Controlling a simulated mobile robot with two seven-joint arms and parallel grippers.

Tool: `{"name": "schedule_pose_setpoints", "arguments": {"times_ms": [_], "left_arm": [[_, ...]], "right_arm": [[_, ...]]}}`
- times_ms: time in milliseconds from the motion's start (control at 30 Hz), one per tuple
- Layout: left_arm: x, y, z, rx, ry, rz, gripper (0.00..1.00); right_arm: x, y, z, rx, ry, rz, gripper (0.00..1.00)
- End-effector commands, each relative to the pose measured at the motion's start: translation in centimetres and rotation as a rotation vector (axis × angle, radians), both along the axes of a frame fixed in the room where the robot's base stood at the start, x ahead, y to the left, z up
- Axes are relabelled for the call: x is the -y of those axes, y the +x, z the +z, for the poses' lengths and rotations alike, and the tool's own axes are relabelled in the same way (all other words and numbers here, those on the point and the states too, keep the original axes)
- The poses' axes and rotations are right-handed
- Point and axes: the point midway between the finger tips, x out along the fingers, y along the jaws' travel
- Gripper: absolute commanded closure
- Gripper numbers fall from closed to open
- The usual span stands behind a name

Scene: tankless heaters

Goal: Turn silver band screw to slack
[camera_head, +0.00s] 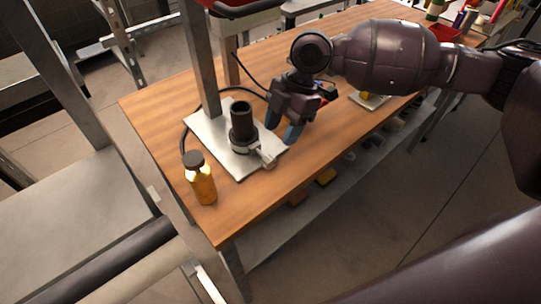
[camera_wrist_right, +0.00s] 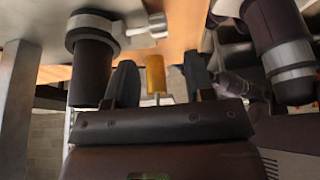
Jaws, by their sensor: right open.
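A black upright pipe (camera_head: 242,118) stands on a light metal plate (camera_head: 213,143) on the bench. The silver band (camera_head: 240,147) wraps the pipe near its foot, and its screw (camera_head: 267,156) sticks out toward the bench's front edge. In the right wrist view the band (camera_wrist_right: 88,22) circles the pipe (camera_wrist_right: 90,72), with the light screw head (camera_wrist_right: 157,25) beside it. My right gripper (camera_head: 283,127) is open and empty, above and to the right of the screw, apart from it. Its fingers (camera_wrist_right: 160,62) show in the wrist view. My left gripper is not in view.
An amber bottle with a dark cap (camera_head: 201,182) stands left of the plate near the bench corner. A metal post (camera_head: 199,60) rises behind the pipe. A dark cable (camera_head: 184,130) curves around the plate. The wooden bench top (camera_head: 235,203) is bare in front.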

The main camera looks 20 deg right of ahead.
Motion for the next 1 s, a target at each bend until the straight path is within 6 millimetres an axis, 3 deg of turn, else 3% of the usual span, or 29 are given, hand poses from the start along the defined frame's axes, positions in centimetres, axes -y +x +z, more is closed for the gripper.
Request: {"name": "schedule_pose_setpoints", "arguments": {"times_ms": [200, 433, 900, 1000], "left_arm": [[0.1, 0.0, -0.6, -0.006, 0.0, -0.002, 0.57], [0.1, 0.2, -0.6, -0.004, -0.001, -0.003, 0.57], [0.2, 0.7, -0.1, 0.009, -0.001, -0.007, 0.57], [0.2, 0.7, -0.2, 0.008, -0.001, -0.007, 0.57]], "right_arm": [[-1.4, -0.5, -3.8, -0.005, 0.0, 0.0, 0.51], [-2.5, -0.9, -6.5, -0.003, 0.0, -0.001, 0.51], [-2.9, -1.0, -7.4, 0.0, -0.001, -0.002, 0.51], [-2.8, -1.0, -7.4, -0.001, 0.0, -0.002, 0.65]]}}
